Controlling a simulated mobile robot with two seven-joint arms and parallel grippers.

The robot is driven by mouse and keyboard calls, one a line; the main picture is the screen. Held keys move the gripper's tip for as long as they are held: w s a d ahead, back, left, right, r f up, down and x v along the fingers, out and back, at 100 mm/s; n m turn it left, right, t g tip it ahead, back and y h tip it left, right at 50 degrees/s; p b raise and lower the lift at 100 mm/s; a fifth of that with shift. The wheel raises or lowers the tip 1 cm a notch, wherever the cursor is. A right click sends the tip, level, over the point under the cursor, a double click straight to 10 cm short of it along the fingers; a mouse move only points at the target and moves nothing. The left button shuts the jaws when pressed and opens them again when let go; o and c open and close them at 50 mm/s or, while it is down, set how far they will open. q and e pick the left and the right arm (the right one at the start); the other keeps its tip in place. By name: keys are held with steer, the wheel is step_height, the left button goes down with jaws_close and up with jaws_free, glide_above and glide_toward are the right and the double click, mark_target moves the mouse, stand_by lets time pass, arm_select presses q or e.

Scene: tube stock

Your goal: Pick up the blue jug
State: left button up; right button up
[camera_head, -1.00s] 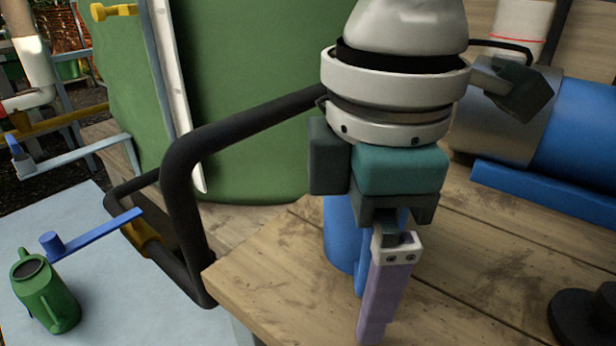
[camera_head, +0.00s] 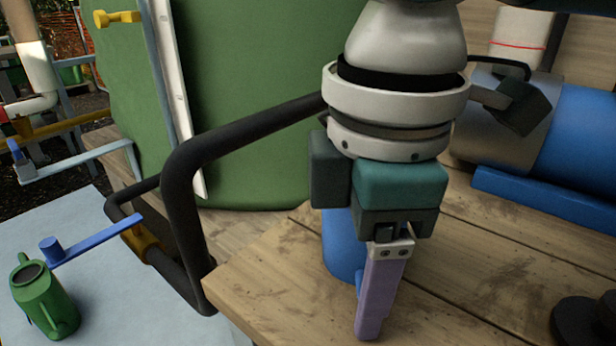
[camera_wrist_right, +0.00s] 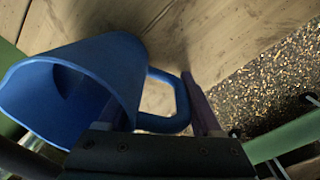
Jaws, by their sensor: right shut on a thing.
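The blue jug (camera_head: 342,245) is at the wooden bench's front edge in the head view, mostly hidden behind my right gripper (camera_head: 369,328). In the right wrist view the jug (camera_wrist_right: 95,75) shows its open mouth at left and its loop handle (camera_wrist_right: 180,105) at right. A purple finger lies along the handle's outer side. My right gripper is shut on the handle; its other finger is mostly hidden. I cannot tell whether the jug's base touches the bench. My left gripper is not in view.
The wooden bench (camera_head: 500,265) has free room at right. A black bent rail (camera_head: 185,200) stands left of the gripper, before a large green tank (camera_head: 250,110). A blue cylinder (camera_head: 580,135) lies at back right. A green watering can (camera_head: 45,300) stands on a pale surface at lower left.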

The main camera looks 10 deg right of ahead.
jaws_close()
steer(key=shift+r, duration=0.2)
steer(key=shift+r+p, duration=0.4)
steer(key=shift+r, duration=0.4)
step_height(320, 180, up, 18)
steer(key=p, duration=0.5)
stand_by(1.1)
stand_by(0.8)
stand_by(0.9)
